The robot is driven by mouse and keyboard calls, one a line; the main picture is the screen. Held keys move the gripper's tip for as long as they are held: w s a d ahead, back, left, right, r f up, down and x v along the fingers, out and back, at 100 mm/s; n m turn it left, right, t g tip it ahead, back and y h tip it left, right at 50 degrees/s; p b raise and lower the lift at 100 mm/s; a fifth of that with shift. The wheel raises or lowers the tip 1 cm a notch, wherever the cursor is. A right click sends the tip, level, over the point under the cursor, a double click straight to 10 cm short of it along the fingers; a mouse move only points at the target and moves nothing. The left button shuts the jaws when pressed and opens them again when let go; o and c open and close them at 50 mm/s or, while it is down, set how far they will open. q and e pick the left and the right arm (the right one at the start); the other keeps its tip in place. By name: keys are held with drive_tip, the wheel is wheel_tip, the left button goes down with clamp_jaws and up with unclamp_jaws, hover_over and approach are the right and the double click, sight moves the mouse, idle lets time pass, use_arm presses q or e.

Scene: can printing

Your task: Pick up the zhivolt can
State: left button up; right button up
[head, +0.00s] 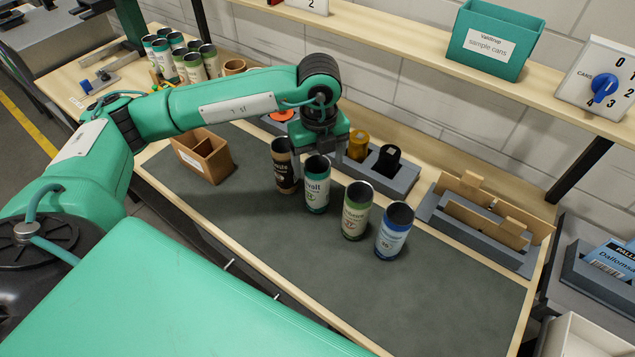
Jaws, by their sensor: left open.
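Four cans stand upright in a row on the dark mat: a dark brown can (284,172), a teal can (317,190), a pale green can (355,215) and a blue can (393,236). The labels are too small to read fully, so I cannot tell surely which is the zhivolt can. My left gripper (319,158) is open, pointing down just behind and above the teal can, with its fingers near that can's rim. I cannot tell whether it touches any can. My right gripper is out of view.
A small brown box (205,160) stands left of the cans. More cans (192,68) stand at the back left. The mat's front is clear.

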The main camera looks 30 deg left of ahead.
sight(317, 186)
use_arm(q)
drive_tip(key=f, duration=0.1)
drive_tip(key=f+p, duration=0.1)
drive_tip(key=f, duration=0.1)
drive_tip(key=shift+s+f+p, duration=0.25)
drive_tip(key=shift+s+p, duration=0.05)
drive_tip(key=shift+f, duration=0.55)
drive_tip(key=c, duration=1)
drive_tip(key=shift+c, duration=0.2)
drive_tip(key=shift+r, duration=0.1)
